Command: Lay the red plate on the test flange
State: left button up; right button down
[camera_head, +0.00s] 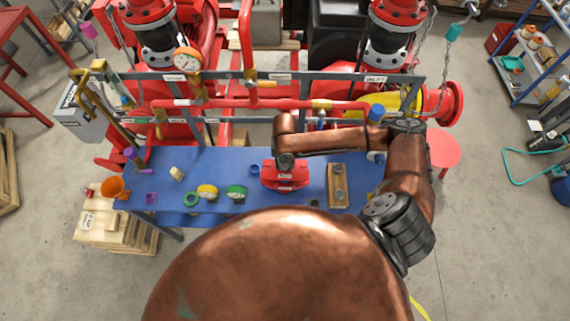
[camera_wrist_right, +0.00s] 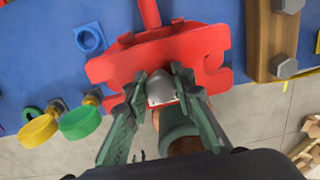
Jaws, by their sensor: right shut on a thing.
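The red plate (camera_head: 284,180) is a notched red piece with a pale label, over the middle of the blue bench top. In the right wrist view the red plate (camera_wrist_right: 205,48) shows slots at its ends and a grey-white knob (camera_wrist_right: 161,88). My right gripper (camera_head: 287,161) comes down on it from above. In the right wrist view the fingers (camera_wrist_right: 160,82) are closed around the knob. I cannot tell whether the plate touches the bench. I cannot pick out the test flange with certainty. My left gripper is not in view.
The blue bench (camera_head: 235,165) bears a wooden block with bolts (camera_head: 338,186) right of the plate. Yellow (camera_head: 207,191) and green (camera_head: 236,192) capped parts, a green ring (camera_head: 191,199) and an orange cup (camera_head: 113,187) lie left. A red pipe rail (camera_head: 260,104) runs behind.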

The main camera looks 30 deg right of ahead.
jog(key=shift+f+b, duration=0.65)
jog(key=shift+f, duration=1)
jog(key=c, duration=1.6)
grip_release()
notch_tip(320, 180, up, 12)
jog(key=shift+r, duration=0.1)
